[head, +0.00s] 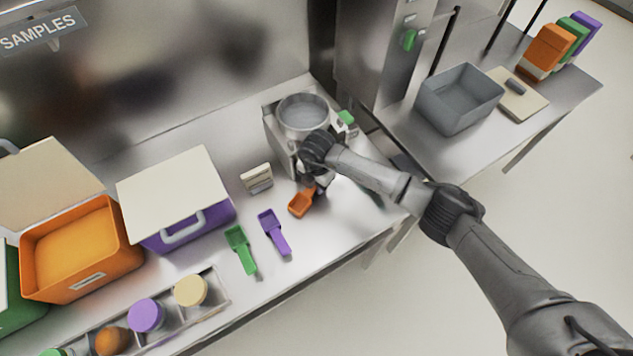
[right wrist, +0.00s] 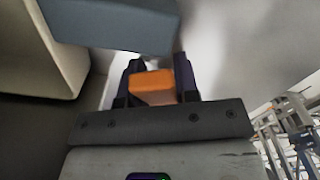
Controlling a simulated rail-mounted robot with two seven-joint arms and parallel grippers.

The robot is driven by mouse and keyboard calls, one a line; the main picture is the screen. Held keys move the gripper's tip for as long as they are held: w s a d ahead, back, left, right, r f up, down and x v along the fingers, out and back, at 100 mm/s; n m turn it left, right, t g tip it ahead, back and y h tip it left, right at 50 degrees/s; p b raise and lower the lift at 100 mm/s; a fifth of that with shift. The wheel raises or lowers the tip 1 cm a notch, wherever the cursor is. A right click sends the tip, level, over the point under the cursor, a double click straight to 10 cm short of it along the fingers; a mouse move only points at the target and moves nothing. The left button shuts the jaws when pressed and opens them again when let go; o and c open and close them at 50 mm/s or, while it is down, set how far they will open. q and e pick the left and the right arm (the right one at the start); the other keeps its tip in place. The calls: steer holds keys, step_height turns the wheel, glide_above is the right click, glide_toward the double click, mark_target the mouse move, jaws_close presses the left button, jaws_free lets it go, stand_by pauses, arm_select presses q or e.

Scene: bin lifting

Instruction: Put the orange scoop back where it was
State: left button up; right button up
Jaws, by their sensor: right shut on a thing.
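The orange scoop (head: 300,204) is in front of the steel machine with the round pan. My right gripper (head: 314,184) is shut on its handle end, with the scoop's bowl pointing to the lower left. In the right wrist view an orange end of the scoop (right wrist: 152,82) shows between the two dark fingers (right wrist: 158,88). I cannot tell whether the scoop touches the bench. A purple scoop (head: 273,232) and a green scoop (head: 240,248) lie side by side to its left. My left gripper is not in view.
The machine with the round pan (head: 304,115) stands just behind my right gripper. A small cream holder (head: 257,178) is left of it. An orange bin (head: 75,285) and a purple bin (head: 215,217) stand left. Jars sit in a metal tray (head: 208,311). The bench front is clear right of the purple scoop.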

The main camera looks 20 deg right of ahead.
steer(key=shift+f, duration=0.15)
steer(key=o, duration=0.9)
step_height(320, 180, up, 12)
steer(key=shift+r+p, duration=0.2)
steer(key=shift+p, duration=0.3)
